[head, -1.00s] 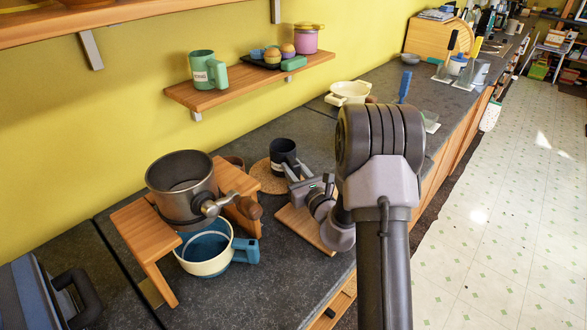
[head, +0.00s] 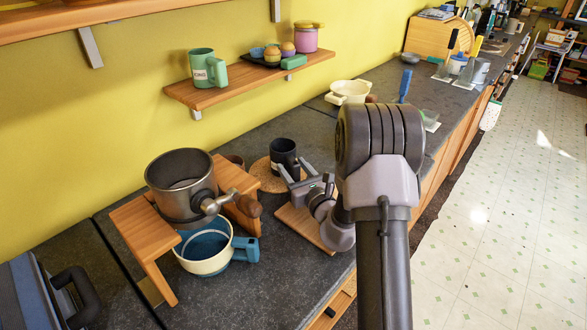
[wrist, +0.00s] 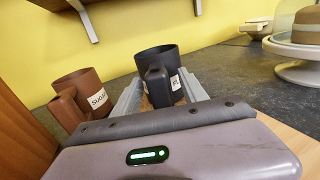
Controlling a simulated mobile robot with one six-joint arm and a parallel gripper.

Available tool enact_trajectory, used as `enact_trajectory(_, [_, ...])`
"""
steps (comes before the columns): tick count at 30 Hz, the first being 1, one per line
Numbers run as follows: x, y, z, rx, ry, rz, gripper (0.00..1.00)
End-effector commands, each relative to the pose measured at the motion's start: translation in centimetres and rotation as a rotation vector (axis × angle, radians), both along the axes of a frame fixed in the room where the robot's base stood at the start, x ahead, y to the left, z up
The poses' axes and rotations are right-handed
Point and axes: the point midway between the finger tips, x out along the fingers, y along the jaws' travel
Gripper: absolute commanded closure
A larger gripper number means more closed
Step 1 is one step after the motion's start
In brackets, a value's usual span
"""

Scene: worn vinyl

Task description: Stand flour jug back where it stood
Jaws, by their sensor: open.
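A dark jug (head: 283,151) stands upright on a round cork mat (head: 262,173) on the counter; I take it to be the flour jug. In the wrist view the jug (wrist: 156,60) has its handle towards me, and its white label is mostly hidden behind the handle. My gripper (head: 293,168) is open at the jug's near side. In the wrist view my gripper's two fingers (wrist: 160,92) lie either side of the handle with visible gaps. I cannot tell whether the fingertips touch the jug.
A brown mug (wrist: 85,92) labelled SUGAR stands left of the jug. A wooden stand (head: 143,232) holds a metal pot (head: 181,184), with a cream-and-blue pan (head: 205,262) below. A wooden board (head: 300,226) lies under my gripper. A shelf (head: 220,92) hangs above.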

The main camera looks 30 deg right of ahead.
Motion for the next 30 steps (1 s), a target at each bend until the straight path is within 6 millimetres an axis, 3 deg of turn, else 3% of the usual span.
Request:
enact_trajectory(11, [-0.2,0.0,0.0,0.0,0.0,0.0,0.5])
enact_trajectory(30, [-2.7,0.1,0.0,0.001,-0.001,-0.001,0.5])
